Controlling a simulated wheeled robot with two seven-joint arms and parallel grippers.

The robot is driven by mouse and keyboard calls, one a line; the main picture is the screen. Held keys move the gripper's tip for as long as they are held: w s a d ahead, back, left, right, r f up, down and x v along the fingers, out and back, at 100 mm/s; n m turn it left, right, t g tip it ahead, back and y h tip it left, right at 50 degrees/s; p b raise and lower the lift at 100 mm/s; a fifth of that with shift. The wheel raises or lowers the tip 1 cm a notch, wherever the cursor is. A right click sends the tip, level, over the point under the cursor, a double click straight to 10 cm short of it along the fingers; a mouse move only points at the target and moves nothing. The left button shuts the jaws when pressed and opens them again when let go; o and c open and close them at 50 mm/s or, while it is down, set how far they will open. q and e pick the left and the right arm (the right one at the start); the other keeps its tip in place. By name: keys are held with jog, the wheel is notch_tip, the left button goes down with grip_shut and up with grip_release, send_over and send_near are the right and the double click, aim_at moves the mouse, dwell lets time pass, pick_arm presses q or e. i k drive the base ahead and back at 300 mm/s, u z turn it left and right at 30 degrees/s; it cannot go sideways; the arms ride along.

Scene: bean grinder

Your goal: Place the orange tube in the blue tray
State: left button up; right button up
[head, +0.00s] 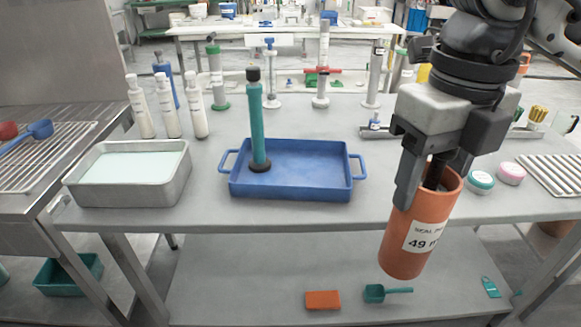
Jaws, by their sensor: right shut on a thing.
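The orange tube (425,220) is an open-topped cylinder with a white label reading "49". My right gripper (432,185) is shut on its upper rim and holds it tilted slightly, in front of the table's front edge. One finger is outside the tube and the other is partly hidden at its mouth. The blue tray (315,165) stands on the table, left of the tube, with a handle at each end. A teal tube with a black cap (257,125) stands upright at the tray's left end. My left gripper is not in view.
A grey metal pan (183,185) stands left of the tray. White bottles (196,110) and several upright cylinders stand behind. Round teal and pink containers (511,172) sit at the right. The tray's middle and right are empty. A lower shelf (240,275) holds small items.

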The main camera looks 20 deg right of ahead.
aim_at(293, 168)
jog(key=i, duration=0.9)
